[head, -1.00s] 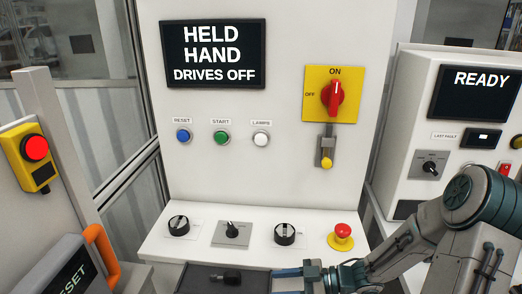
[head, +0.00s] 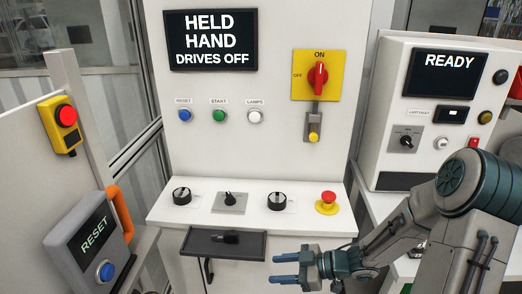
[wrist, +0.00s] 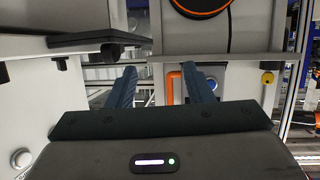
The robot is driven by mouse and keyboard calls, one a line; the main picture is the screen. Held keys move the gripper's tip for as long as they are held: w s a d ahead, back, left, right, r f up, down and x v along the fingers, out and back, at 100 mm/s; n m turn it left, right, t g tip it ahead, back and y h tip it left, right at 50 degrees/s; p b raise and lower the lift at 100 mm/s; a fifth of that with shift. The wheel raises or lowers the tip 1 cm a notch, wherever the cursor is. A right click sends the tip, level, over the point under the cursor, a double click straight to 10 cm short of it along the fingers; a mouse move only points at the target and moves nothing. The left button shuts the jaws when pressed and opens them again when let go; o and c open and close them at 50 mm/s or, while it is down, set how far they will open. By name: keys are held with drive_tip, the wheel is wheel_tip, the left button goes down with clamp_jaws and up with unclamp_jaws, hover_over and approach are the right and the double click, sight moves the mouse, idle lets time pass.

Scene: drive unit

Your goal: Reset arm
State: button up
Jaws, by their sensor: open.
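My gripper (head: 282,269) is open and empty in the head view, its two blue fingers pointing left. It hangs in front of the white console, just below and right of a dark tray (head: 247,246) with a black object on it. In the wrist view the two fingers of my gripper (wrist: 160,88) stand apart with nothing between them. The grey RESET box (head: 88,243) with a blue button (head: 105,271) and an orange handle (head: 121,213) is at the lower left of the head view, apart from my gripper. In the wrist view an orange handle (wrist: 174,88) shows beyond the fingers.
The console panel holds a screen (head: 210,40) reading HELD HAND DRIVES OFF, a red rotary switch (head: 318,75) and a red emergency button (head: 327,198). A second cabinet with a READY screen (head: 444,75) stands right. A yellow box with a red button (head: 61,123) is at left.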

drive_tip(key=w+d+r+m+t+h, duration=0.25)
drive_tip(key=d+r+m+h, duration=0.2)
drive_tip(key=d+h, duration=0.25)
drive_tip(key=w+d+r+m+t+h, duration=0.25)
drive_tip(key=d+r+m+h, duration=0.2)
drive_tip(key=d+h, duration=0.3)
drive_tip(key=s+a+r+m+g, duration=0.2)
drive_tip(key=s+r+m, duration=0.1)
drive_tip(key=s, duration=0.7)
drive_tip(key=s+a+r+m+g, duration=0.2)
drive_tip(key=s+a+r+m, duration=0.1)
drive_tip(key=s, duration=0.7)
drive_tip(key=shift+s+r+m+y, duration=0.15)
drive_tip(key=shift+r+m+y, duration=0.25)
drive_tip(key=shift+r, duration=0.1)
drive_tip(key=shift+c, duration=0.4)
